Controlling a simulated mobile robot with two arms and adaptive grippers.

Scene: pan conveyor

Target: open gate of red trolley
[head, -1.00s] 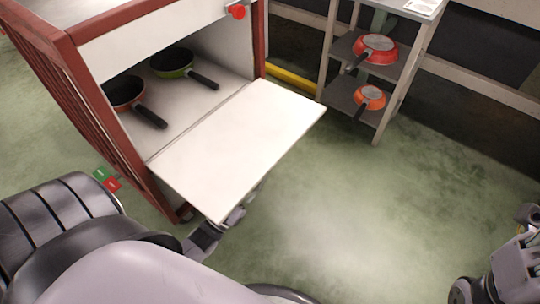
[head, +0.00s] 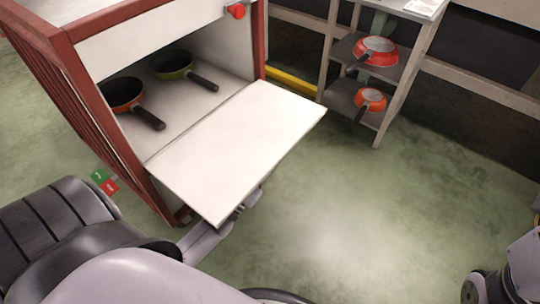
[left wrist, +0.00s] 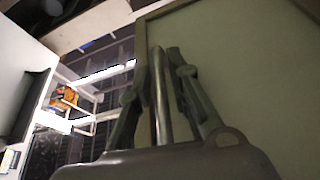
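The red trolley (head: 128,165) stands at the upper left with a white inside. Its white gate (head: 235,140) is swung down, lying out roughly level in front of the opening. My left gripper (head: 242,207) is at and partly under the gate's near edge, mostly hidden in the head view. In the left wrist view, its two fingers (left wrist: 158,75) are on either side of a metal bar (left wrist: 161,100); whether they grip it is unclear. A flat pale panel (left wrist: 245,70), probably the gate's underside, fills the right of that view. My right gripper is out of view.
An orange pan (head: 124,95) and a green pan (head: 175,66) sit inside the trolley. A red knob (head: 236,11) is above the opening. A shelf rack (head: 398,85) with two red-orange pans stands at the back. The green floor (head: 350,215) right of the gate is clear.

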